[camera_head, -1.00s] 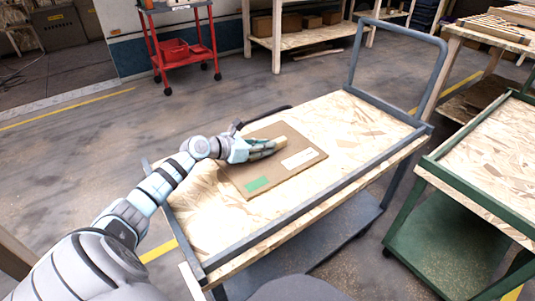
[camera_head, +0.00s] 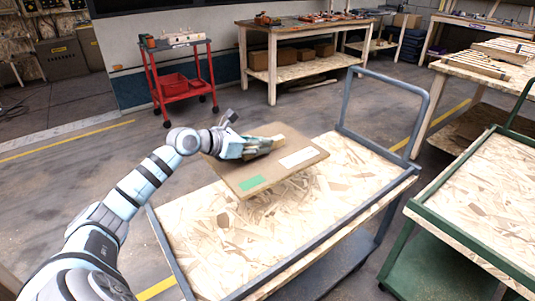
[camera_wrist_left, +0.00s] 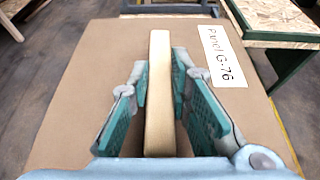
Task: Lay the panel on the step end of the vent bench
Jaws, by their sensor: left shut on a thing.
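The panel (camera_head: 240,174) is a flat brown board with a green sticker, a white label reading "Panel G-76" and a pale wooden grip bar (camera_wrist_left: 159,100) on top. My left gripper (camera_head: 265,147) is shut on this bar, one finger on each side in the left wrist view (camera_wrist_left: 160,75). The panel hangs nearly level, a little above the grey cart's chipboard top (camera_head: 235,235). A wooden bench (camera_head: 450,72) at the upper right carries slatted pieces; I cannot tell whether it is the vent bench. My right gripper is not in view.
The grey cart's push handle (camera_head: 428,105) rises at its right end. A green cart (camera_head: 480,195) stands close on the right. A red tool trolley (camera_head: 178,85) and a workbench (camera_head: 272,65) with boxes stand behind. Open floor lies left of the grey cart.

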